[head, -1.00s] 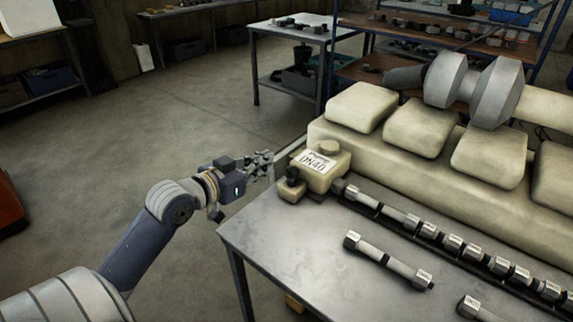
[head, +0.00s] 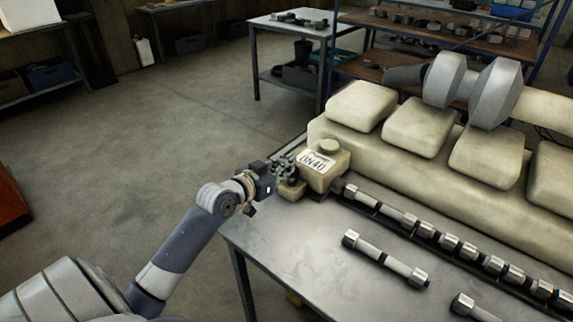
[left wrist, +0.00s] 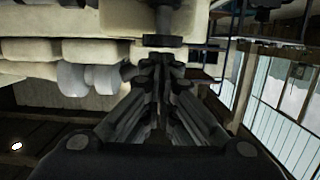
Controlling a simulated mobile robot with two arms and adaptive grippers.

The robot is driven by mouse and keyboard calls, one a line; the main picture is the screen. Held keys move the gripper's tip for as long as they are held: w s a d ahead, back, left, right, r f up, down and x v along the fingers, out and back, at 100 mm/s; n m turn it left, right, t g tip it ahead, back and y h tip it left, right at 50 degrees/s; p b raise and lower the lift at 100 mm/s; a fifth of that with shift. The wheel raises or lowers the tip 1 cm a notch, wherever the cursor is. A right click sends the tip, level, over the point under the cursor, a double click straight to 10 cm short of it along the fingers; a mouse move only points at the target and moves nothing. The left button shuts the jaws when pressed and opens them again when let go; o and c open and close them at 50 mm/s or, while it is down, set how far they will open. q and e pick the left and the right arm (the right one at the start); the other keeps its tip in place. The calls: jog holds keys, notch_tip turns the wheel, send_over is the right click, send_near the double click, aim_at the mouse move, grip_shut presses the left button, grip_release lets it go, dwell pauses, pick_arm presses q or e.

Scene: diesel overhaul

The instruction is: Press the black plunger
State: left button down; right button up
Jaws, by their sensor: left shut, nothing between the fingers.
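The black plunger sits on a small cream block (head: 293,191) at the near left corner of a cream housing (head: 322,172) labelled DN40. In the head view my left gripper (head: 286,164) is at this block and hides most or all of the plunger. In the left wrist view a dark round cap (left wrist: 163,41), which looks like the plunger, is just beyond the fingertips (left wrist: 155,61). The left fingers are shut and empty. I cannot tell whether they touch the cap. My right gripper is not in view.
The metal table (head: 300,250) has a row of studs and nuts (head: 450,243) along the cream engine (head: 390,175). A loose stud with nuts (head: 385,259) lies in front. Large grey parts (head: 490,92) stand on the engine. Floor left of the table is clear.

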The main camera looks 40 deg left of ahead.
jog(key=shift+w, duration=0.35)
pick_arm(q)
notch_tip(320, 180, down, 3)
jog(key=shift+r+b, duration=0.1)
jog(key=shift+b, duration=0.6)
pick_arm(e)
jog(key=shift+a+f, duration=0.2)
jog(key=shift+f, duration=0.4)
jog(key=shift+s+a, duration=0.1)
pick_arm(q)
notch_tip(320, 180, up, 4)
jog(key=p, duration=0.4)
jog(key=shift+r, duration=0.15)
jog(key=b+v, duration=0.2)
jog(key=v, duration=0.8)
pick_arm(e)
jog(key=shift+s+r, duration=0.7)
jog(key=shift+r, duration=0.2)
